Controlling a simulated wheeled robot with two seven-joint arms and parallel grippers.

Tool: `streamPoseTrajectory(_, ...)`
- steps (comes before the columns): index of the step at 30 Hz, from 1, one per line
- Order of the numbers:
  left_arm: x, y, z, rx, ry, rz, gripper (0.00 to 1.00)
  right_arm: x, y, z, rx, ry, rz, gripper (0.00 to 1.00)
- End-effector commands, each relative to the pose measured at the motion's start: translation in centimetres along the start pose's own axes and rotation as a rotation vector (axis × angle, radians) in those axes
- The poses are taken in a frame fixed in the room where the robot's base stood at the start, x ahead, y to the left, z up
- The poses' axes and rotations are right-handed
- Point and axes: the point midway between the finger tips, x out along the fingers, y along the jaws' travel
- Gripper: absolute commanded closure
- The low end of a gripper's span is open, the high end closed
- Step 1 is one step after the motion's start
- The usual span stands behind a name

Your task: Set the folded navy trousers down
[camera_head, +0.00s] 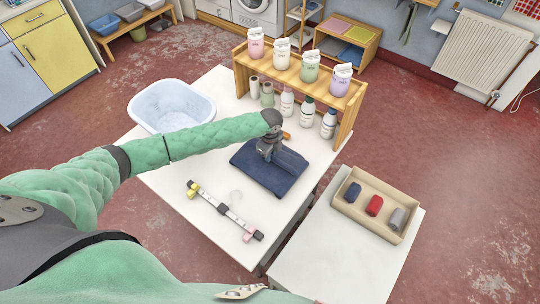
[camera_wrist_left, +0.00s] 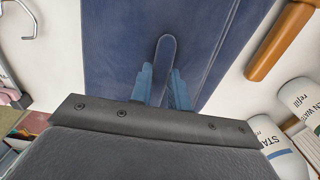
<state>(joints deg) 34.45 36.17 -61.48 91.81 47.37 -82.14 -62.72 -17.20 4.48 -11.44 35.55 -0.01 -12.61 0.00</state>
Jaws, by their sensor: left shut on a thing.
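The folded navy trousers (camera_head: 268,168) lie as a flat rectangle on the white table (camera_head: 170,195), in front of the bottle shelf. They also fill the middle of the left wrist view (camera_wrist_left: 112,55). My left gripper (camera_head: 268,152) is over the trousers, pointing down. In the left wrist view its fingers (camera_wrist_left: 164,85) are shut on a raised fold of the navy cloth. The cloth around the fold appears to rest on the table. My right gripper is not seen in either view.
A wooden shelf (camera_head: 300,88) with several bottles stands behind the trousers. A pale blue basin (camera_head: 172,105) is at the back left. A clip hanger (camera_head: 225,210) lies in front. A tray of rolled cloths (camera_head: 375,205) is on a second table at right.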

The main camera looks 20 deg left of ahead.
Motion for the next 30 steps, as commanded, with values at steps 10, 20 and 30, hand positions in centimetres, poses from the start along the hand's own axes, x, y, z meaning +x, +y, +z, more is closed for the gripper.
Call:
streamPoseTrajectory(10,0.2,0.0,0.0,0.000,0.000,0.000,0.65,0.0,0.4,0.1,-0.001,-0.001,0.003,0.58)
streamPoseTrajectory(20,0.1,0.0,0.0,0.000,0.000,0.000,0.60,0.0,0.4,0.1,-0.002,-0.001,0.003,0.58)
streamPoseTrajectory(30,-3.7,0.0,0.0,-0.001,0.000,0.001,0.60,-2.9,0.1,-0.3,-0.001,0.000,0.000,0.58)
